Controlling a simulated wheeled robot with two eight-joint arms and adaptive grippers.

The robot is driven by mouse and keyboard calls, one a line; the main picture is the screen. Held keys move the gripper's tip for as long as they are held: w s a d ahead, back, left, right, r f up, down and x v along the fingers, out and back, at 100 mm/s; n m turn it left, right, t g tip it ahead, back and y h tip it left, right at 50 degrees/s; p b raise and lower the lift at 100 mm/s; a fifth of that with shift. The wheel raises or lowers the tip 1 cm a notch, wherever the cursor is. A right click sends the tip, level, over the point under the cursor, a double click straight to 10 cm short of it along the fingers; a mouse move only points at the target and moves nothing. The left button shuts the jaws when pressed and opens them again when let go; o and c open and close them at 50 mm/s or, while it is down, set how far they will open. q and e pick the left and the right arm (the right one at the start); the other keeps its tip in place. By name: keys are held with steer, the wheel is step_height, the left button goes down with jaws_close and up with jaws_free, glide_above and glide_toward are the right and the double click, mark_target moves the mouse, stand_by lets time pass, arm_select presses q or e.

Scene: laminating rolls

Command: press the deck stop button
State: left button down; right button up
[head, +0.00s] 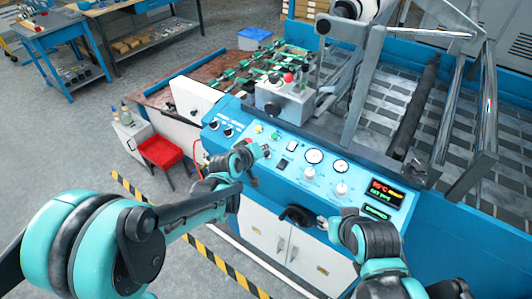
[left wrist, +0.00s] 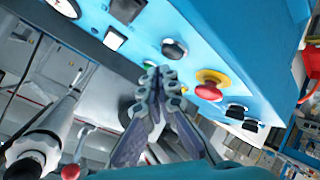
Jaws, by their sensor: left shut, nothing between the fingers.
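A red mushroom button on a yellow collar (left wrist: 209,91) sits on the blue control panel (left wrist: 240,50) in the left wrist view. In the head view I cannot pick it out clearly, as my left gripper covers part of the panel. My left gripper (head: 264,150) is at the panel's near face. It is shut and empty; its fingertips (left wrist: 152,78) show left of the red button, apart from it, near a black knob (left wrist: 174,49).
The panel carries dials (head: 313,156), knobs (head: 341,189) and a lit display (head: 385,192). A red stool (head: 162,151) stands to the left. A grey box with a red knob (head: 288,78) stands above the panel. Floor with striped tape (head: 215,258) lies in front.

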arm_select(q)
steer(key=r+p, duration=0.2)
steer(key=r, duration=0.1)
steer(key=s+r+p, duration=0.1)
steer(key=r, duration=0.1)
steer(key=shift+a+p, duration=0.3)
steer(key=shift+a, duration=0.05)
steer(key=shift+f, duration=0.1)
stand_by(0.4)
steer(key=s+a+m+g+y, duration=0.1)
steer(key=s+a+m+y, duration=0.1)
steer(key=s+a, duration=0.6)
steer(key=s+a+m+g+y, duration=0.2)
steer(key=s+a, duration=0.7)
steer(key=s, duration=1)
steer(key=shift+r+y, duration=0.25)
steer(key=shift+y, duration=0.25)
